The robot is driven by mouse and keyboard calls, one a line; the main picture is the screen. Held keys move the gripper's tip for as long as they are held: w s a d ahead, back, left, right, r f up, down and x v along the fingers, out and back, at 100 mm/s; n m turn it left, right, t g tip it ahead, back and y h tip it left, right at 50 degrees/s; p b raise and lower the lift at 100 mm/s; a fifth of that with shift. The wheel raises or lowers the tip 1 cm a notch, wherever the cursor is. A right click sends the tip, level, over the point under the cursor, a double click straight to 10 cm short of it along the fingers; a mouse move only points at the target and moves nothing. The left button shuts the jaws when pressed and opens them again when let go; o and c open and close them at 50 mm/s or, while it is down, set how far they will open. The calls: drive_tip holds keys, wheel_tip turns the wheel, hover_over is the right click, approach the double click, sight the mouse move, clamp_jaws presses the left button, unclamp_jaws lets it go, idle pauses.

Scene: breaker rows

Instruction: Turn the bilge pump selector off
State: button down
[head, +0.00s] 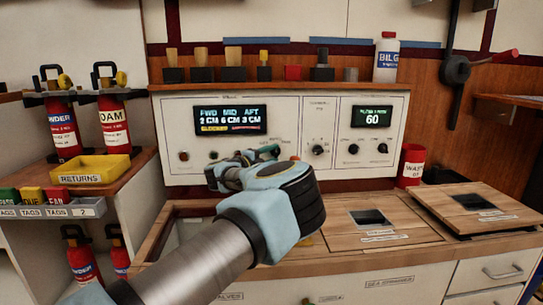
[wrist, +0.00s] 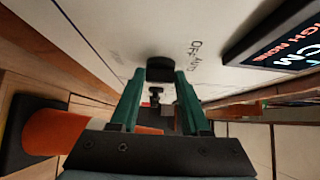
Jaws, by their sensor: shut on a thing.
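The white panel (head: 285,120) stands on the back of the counter. My gripper (head: 255,156) is in front of it, below the level display (head: 230,119) that reads FWD, MID and AFT. In the wrist view my gripper (wrist: 160,88) has its two green fingers on either side of a dark round knob (wrist: 160,68) on the panel and is shut on it. The lettering OFF and AUTO (wrist: 198,58) is printed beside this knob. In the head view my gripper hides the knob. Which mark it points to cannot be told.
Other knobs (head: 318,150) and a second display (head: 372,117) reading 60 sit at the panel's right. A yellow returns tray (head: 96,174) and fire extinguishers (head: 113,118) stand at the left. A red cup (head: 411,165) and wooden hatches (head: 372,221) are on the counter.

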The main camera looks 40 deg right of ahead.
drive_tip(key=n+h+b, duration=0.1)
drive_tip(key=n, duration=0.1)
drive_tip(key=f+n+t+h+b, duration=0.1)
drive_tip(key=n+h+b, duration=0.1)
drive_tip(key=shift+t+b, duration=0.3)
drive_tip(key=shift+s+d+f+n+t+h+b, duration=0.1)
drive_tip(key=shift+n+t+h+b, duration=0.55)
drive_tip(key=shift+n, duration=0.55)
drive_tip(key=shift+d+f+n+t+h+b, duration=0.1)
drive_tip(key=shift+n+t+h+b, duration=0.35)
drive_tip(key=shift+n+t+b, duration=0.55)
drive_tip(key=shift+n, duration=0.4)
drive_tip(key=shift+c, duration=1.9)
unclamp_jaws()
drive_tip(key=shift+r, duration=0.1)
drive_tip(key=p+v, duration=0.2)
drive_tip(key=v, duration=0.5)
drive_tip(key=shift+a, duration=0.25)
drive_tip(key=shift+s, duration=0.1)
